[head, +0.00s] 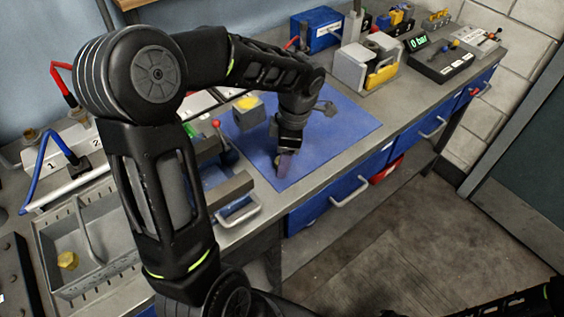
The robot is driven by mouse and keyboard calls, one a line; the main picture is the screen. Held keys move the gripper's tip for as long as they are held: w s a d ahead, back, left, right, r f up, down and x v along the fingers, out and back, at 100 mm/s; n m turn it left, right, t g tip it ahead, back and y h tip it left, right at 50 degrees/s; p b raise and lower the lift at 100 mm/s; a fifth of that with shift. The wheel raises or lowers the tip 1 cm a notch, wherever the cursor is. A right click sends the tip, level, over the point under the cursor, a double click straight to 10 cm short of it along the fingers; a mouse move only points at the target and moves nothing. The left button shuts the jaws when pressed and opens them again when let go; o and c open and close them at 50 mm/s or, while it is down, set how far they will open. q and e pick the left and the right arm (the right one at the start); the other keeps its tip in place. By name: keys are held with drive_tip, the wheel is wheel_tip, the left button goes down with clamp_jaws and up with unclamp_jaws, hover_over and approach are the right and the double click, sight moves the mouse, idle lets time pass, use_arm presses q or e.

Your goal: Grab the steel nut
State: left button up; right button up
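My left gripper (284,164) points down at the front part of the blue mat (345,128) on the workbench. Its fingertips are low over the mat, with a small purplish piece showing at them. I cannot tell whether this is a finger pad or something held, nor whether the fingers are open or shut. I cannot clearly make out a steel nut; it may be hidden by the gripper. A brass-coloured nut (68,260) lies in the grey tray (62,225) at the left. My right gripper is out of view; only part of that arm shows at the bottom right.
A grey block with a yellow top (248,108) stands on the mat, left of the gripper. A vise-like fixture with a red-knobbed lever (228,157) stands nearby. A blue box (316,30) and a grey-yellow fixture (368,62) stand behind.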

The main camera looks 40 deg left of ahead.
use_arm(q)
clamp_jaws()
idle(0.4)
drive_tip(key=shift+r, duration=0.1)
wheel_tip(320, 180, up, 10)
drive_tip(key=b, duration=0.1)
idle(0.5)
idle(0.5)
